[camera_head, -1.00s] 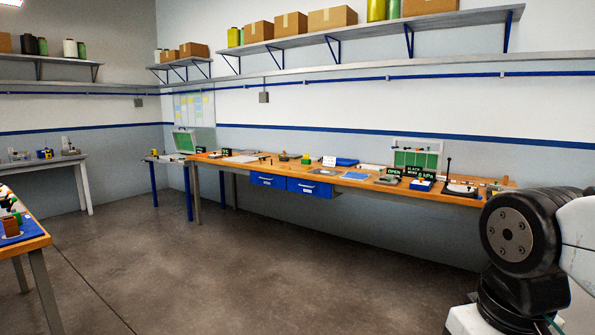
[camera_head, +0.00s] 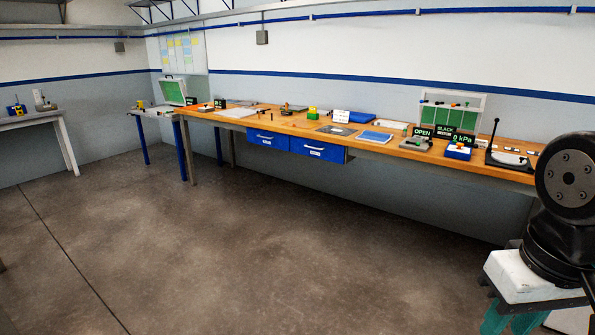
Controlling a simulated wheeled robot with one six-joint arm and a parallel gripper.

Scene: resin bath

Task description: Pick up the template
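I cannot tell for sure which thing is the template. Several flat pieces lie on the long wooden workbench (camera_head: 290,122) along the back wall. One is a grey sheet with a darker patch (camera_head: 337,130) near the middle, with a flat blue piece (camera_head: 375,137) to its right. A pale flat sheet (camera_head: 236,112) lies further left. All are small and far off. My gripper is out of view; only a dark joint of my arm shows at the right edge.
Two blue drawers (camera_head: 318,150) hang under the bench's front edge. Signs reading OPEN (camera_head: 421,133) and 0 kPa (camera_head: 463,140) stand at its right part. A small side table (camera_head: 150,112) and a grey table (camera_head: 30,119) are at left. The concrete floor (camera_head: 210,240) ahead is clear.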

